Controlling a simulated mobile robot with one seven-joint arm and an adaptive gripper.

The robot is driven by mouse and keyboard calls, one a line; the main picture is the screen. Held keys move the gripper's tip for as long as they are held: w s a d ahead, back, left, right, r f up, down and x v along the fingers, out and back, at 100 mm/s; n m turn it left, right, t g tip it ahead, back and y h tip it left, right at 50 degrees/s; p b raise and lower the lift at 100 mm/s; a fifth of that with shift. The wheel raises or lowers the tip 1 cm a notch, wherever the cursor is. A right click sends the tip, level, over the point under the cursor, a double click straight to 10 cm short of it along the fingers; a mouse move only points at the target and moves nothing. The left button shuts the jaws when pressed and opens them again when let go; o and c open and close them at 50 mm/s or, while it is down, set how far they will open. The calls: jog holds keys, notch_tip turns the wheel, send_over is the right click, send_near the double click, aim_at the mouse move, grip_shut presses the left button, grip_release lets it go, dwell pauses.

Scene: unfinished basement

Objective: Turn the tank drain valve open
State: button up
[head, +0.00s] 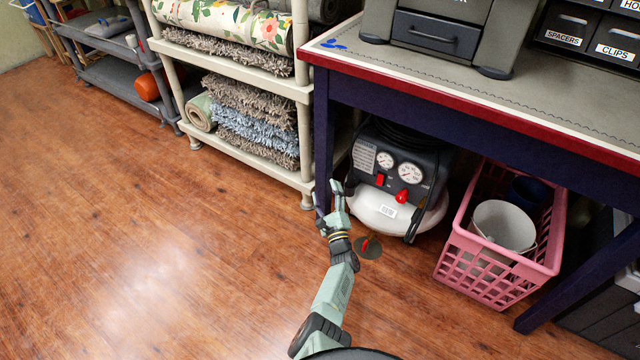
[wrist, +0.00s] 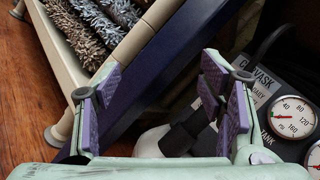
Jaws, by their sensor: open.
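An air compressor with a white tank (head: 385,213) stands under the workbench in the head view. Its dark panel (head: 412,160) carries two round gauges, a red switch (head: 380,180) and a red knob (head: 402,196). A dark disc with a red strip (head: 368,247) shows low in front of the tank; I cannot tell whether it is the drain valve. My gripper (head: 328,201) is left of the tank, near the bench leg. In the wrist view my gripper (wrist: 156,108) is open, with nothing held between its fingers.
The purple workbench leg (head: 322,135) stands close to my gripper. A pink crate (head: 500,260) holding buckets is right of the compressor. A beige shelf (head: 304,120) with rugs stands left of the bench. The wooden floor (head: 150,240) at left is clear.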

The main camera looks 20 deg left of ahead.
jog(key=shift+w+a+r+n+g+y, duration=0.1)
jog(key=shift+a+r+n+g+y, duration=0.25)
jog(key=shift+r+n, duration=0.25)
jog(key=shift+w+a+r+n+g+y, duration=0.1)
jog(key=shift+a+r+n+y, duration=0.15)
jog(key=shift+a+r+n, duration=0.35)
jog(key=shift+w+a+r+n+g+y, duration=0.1)
jog(key=shift+a+r+n+g+y, duration=0.25)
jog(key=shift+r, duration=0.4)
jog(key=shift+s+d, duration=0.1)
